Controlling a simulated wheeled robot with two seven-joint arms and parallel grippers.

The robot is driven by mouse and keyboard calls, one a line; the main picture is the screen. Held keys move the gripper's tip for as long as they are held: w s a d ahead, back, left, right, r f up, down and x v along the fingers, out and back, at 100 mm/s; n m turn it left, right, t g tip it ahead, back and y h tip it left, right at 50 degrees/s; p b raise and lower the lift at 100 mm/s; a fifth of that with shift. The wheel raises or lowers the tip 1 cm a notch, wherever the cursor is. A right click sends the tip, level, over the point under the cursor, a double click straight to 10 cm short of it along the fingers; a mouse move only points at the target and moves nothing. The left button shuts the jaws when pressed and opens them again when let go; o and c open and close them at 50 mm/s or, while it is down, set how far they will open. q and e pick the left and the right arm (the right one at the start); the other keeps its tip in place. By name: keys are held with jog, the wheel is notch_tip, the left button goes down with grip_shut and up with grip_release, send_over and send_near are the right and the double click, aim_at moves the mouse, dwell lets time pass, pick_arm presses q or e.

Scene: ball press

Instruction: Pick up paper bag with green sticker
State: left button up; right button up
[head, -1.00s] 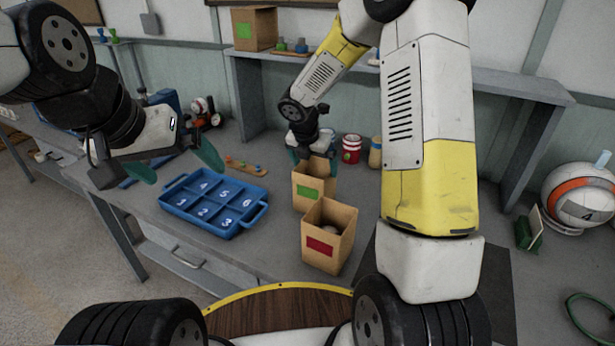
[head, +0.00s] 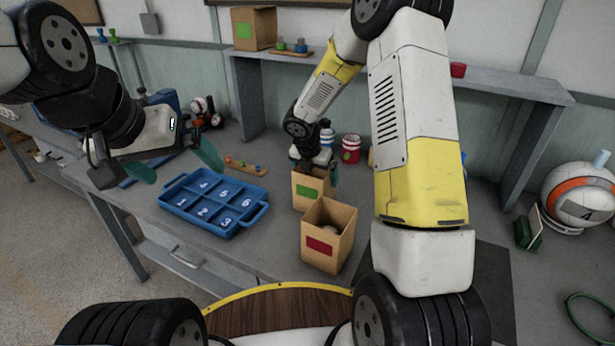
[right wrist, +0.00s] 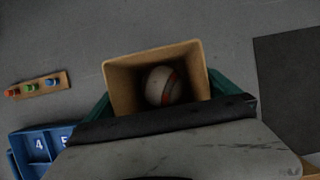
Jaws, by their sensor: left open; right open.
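The paper bag with the green sticker (head: 311,191) stands upright on the workbench, just behind the bag with the red sticker (head: 328,236). In the right wrist view the bag (right wrist: 125,90) is open at the top, with a white ball with red-orange stripes (right wrist: 163,86) inside. My right gripper (head: 315,167) is open at this bag, with one green finger on each side of it. The lower parts of the fingers are hidden. My left gripper (head: 178,165) is open and empty, above the bench left of the blue tray.
The blue numbered tray (head: 257,215) lies left of the bags. Behind it is a wooden strip with coloured pegs (head: 243,166). Red and white cans (head: 350,149) stand behind the bags. Another green-stickered bag (head: 253,28) sits on the back shelf.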

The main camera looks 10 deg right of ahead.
jog(key=shift+f, duration=0.15)
jog(key=c, duration=1.4)
